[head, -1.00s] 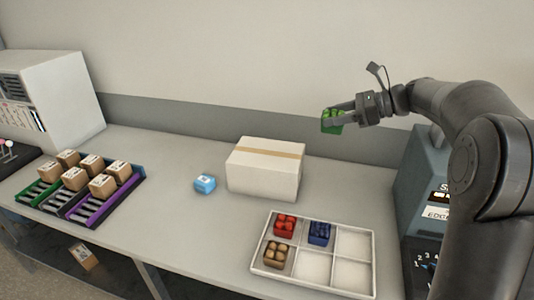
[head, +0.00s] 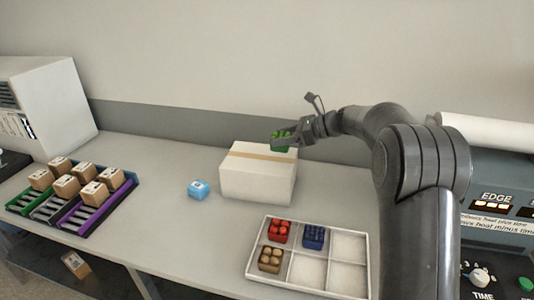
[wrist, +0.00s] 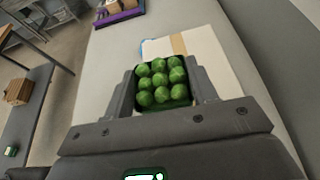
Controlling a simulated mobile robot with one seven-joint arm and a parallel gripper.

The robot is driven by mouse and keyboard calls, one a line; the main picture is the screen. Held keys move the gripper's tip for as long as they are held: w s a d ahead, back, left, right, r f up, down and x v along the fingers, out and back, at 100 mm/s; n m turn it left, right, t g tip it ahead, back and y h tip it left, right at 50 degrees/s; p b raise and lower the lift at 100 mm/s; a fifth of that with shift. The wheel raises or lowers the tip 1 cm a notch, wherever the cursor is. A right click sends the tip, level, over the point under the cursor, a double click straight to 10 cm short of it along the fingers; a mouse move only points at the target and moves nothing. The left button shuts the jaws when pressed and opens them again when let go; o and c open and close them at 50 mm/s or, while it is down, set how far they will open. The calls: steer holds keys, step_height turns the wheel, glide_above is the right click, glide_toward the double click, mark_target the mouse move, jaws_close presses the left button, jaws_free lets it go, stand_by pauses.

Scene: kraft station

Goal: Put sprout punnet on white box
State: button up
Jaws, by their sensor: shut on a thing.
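The sprout punnet (head: 281,142) is a small green tray of round green sprouts. My gripper (head: 284,138) is shut on it, with a finger on each side in the wrist view, where the punnet (wrist: 162,82) sits level. The white box (head: 257,183) is a closed carton with a tan tape strip, standing on the bench. In the head view the punnet appears at the box's back right top edge; I cannot tell whether it touches. In the wrist view the white box (wrist: 211,55) shows beyond and under the punnet, partly hidden by it.
A white divided tray (head: 333,278) holds a red, a blue and a brown punnet. Brown cartons (head: 66,187) sit on coloured racks at the left. A machine (head: 498,215) stands at right.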

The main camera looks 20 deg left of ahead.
steer(key=x, duration=0.5)
steer(key=shift+w+f, duration=0.2)
steer(key=shift+f, duration=2.15)
steer(key=shift+f, duration=0.1)
steer(key=o, duration=1)
steer(key=shift+c, duration=0.2)
steer(key=shift+d+r, duration=0.25)
steer(key=v, duration=1.1)
steer(key=shift+d, duration=0.3)
